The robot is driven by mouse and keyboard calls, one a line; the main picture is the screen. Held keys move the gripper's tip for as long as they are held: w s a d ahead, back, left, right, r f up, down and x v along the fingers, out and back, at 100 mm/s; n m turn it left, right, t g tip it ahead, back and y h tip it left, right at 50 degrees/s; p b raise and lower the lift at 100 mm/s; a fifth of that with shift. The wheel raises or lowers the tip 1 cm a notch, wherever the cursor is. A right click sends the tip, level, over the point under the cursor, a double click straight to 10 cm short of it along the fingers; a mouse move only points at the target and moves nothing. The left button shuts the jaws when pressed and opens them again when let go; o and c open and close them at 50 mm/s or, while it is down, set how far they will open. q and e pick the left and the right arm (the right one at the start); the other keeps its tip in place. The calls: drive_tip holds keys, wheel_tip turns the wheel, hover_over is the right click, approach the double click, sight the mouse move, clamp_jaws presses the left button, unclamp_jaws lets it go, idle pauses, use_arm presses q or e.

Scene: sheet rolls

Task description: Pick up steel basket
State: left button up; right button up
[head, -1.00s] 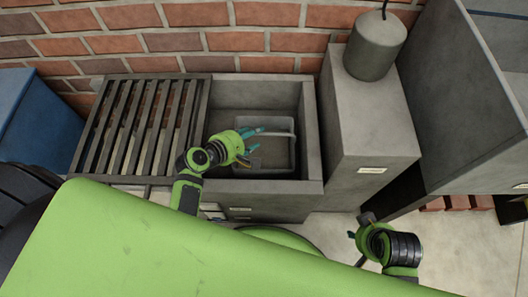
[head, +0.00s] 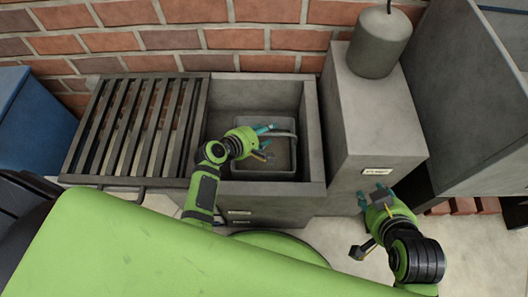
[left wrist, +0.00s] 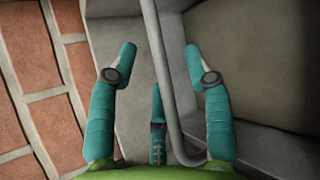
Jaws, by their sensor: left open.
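The steel basket (head: 262,175) is a grey open box with an arched bar handle (head: 290,135). It sits inside the grey concrete basin. My left gripper (head: 269,142) is over the basket at its handle, with its teal fingers apart. In the left wrist view, the handle (left wrist: 167,75) runs lengthwise between the two open fingers (left wrist: 160,52), and neither finger appears to touch it. My right gripper (head: 373,194) is outside the basin, in front of the concrete block, with its fingers apart and empty.
The basin (head: 313,140) has raised walls around the basket. A slatted rack (head: 135,125) lies to its left. A tall concrete block (head: 372,110) with a grey cylinder (head: 378,42) on top stands to the right. A brick wall (head: 200,40) closes the back.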

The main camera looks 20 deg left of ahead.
use_arm(q)
clamp_jaws()
drive_tip(key=shift+d, duration=0.1)
idle(0.5)
